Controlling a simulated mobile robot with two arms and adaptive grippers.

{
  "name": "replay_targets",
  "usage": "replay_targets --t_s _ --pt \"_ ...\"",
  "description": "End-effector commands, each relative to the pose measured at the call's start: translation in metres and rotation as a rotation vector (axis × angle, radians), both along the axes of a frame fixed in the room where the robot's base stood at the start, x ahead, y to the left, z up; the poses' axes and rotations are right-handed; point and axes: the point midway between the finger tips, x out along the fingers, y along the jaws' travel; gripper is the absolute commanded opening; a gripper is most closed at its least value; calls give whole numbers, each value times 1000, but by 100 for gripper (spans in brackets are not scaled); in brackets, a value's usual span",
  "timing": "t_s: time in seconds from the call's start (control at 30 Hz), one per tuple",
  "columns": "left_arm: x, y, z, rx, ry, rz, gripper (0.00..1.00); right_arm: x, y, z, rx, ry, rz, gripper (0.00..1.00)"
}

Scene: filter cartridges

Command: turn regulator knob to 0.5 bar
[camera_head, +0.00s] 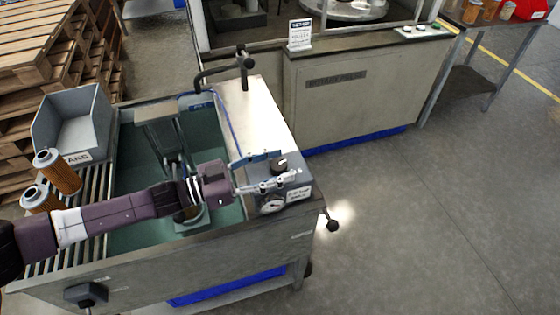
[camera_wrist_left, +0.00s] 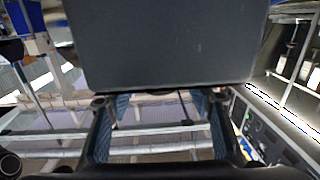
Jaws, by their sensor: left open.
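The regulator is a small grey box on the tank's front right corner, with a black knob (camera_head: 280,164) on top. A round white gauge (camera_head: 272,205) and a white label (camera_head: 298,194) are on its front. My left gripper (camera_head: 277,170) reaches in from the left, open, with its fingers around or close beside the knob; I cannot tell if they touch it. In the left wrist view, its two blue-padded fingers (camera_wrist_left: 161,127) are spread apart below a large dark block, and the knob cannot be made out. The gauge reading is too small to read. My right gripper is not in view.
The green-lined wash tank (camera_head: 125,190) lies under my left arm. A grey bin (camera_head: 72,120) and orange filter cartridges (camera_head: 62,175) are at its left. A black pipe fitting (camera_head: 243,62) stands at the back. The floor to the right is clear.

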Motion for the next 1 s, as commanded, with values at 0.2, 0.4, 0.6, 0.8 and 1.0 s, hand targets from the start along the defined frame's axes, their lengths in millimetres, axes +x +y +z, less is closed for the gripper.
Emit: replay_targets --t_s 0.2,0.4,0.6,0.8,1.0 --pt "4 -9 0 3 -1 0 49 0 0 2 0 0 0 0" --pt "4 -10 -1 1 -1 0 48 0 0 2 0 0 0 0" --pt "4 -9 0 1 -1 0 26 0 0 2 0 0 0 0" --pt "4 -9 0 1 -1 0 6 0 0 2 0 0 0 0" --pt "6 -10 -1 -4 -10 -49 6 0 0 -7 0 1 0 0"
